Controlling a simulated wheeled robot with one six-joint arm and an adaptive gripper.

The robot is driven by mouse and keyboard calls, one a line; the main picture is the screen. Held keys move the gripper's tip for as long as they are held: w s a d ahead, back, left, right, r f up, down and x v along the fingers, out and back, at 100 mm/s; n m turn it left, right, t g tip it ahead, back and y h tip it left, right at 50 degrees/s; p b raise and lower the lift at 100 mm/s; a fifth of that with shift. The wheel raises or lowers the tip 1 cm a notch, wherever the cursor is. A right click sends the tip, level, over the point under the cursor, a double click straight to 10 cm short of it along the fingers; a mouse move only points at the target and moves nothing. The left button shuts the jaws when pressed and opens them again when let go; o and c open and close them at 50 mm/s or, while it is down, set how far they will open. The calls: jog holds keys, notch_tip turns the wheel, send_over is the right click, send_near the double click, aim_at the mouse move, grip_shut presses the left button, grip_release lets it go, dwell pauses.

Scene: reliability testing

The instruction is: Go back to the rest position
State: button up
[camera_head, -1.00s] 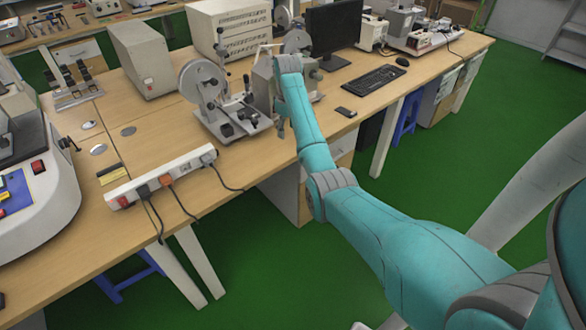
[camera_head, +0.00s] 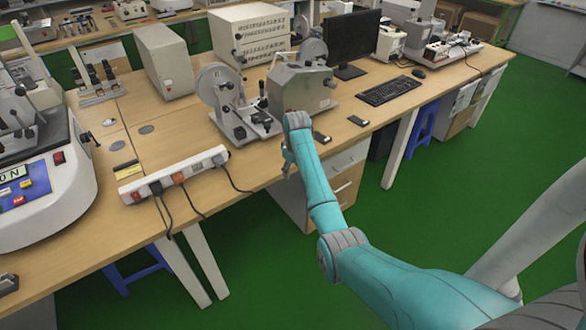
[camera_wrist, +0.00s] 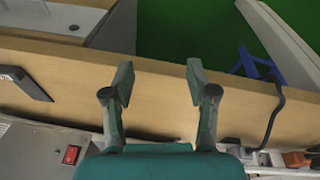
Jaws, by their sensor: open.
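My gripper (camera_wrist: 159,82) shows in the wrist view with its two fingers apart and nothing between them. Bare wooden table top lies behind the fingers in that view. In the head view my gripper (camera_head: 289,160) is small and partly hidden by my wrist, near the front edge of the wooden table (camera_head: 165,130). My teal arm reaches up from the lower right to that edge.
A grey machine (camera_head: 300,88) and a reel device (camera_head: 235,112) stand just behind my gripper. A power strip (camera_head: 172,176) with cables lies left of it. Two small dark objects, a keyboard (camera_head: 390,90) and a monitor are to the right. Green floor is clear in front.

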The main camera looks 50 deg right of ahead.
dwell(0.5)
jog(key=s+a+f+t+h, duration=0.1)
jog(key=s+a+f+t, duration=0.35)
jog(key=a+f, duration=1)
jog(key=s+a+f+t, duration=0.1)
jog(key=s+a+f, duration=0.1)
jog(key=s+a, duration=0.45)
jog(key=s+a+f, duration=0.3)
jog(key=s+a, duration=0.3)
jog(key=s, duration=0.1)
jog(key=s+a+r+t, duration=0.1)
jog(key=s+a+r, duration=0.15)
jog(key=s, duration=0.25)
jog(key=s+a+r+t, duration=0.1)
jog(key=s+a, duration=0.2)
jog(key=s, duration=0.2)
jog(key=s+a+r+t+y, duration=0.1)
jog(key=s+a+r, duration=0.3)
jog(key=s+r, duration=0.6)
jog(key=s+a+r+t+y, duration=0.1)
jog(key=s+a+r+t, duration=0.3)
jog(key=s+r, duration=0.6)
notch_tip(320, 180, up, 6)
jog(key=shift+f, duration=0.2)
jog(key=shift+t, duration=0.25)
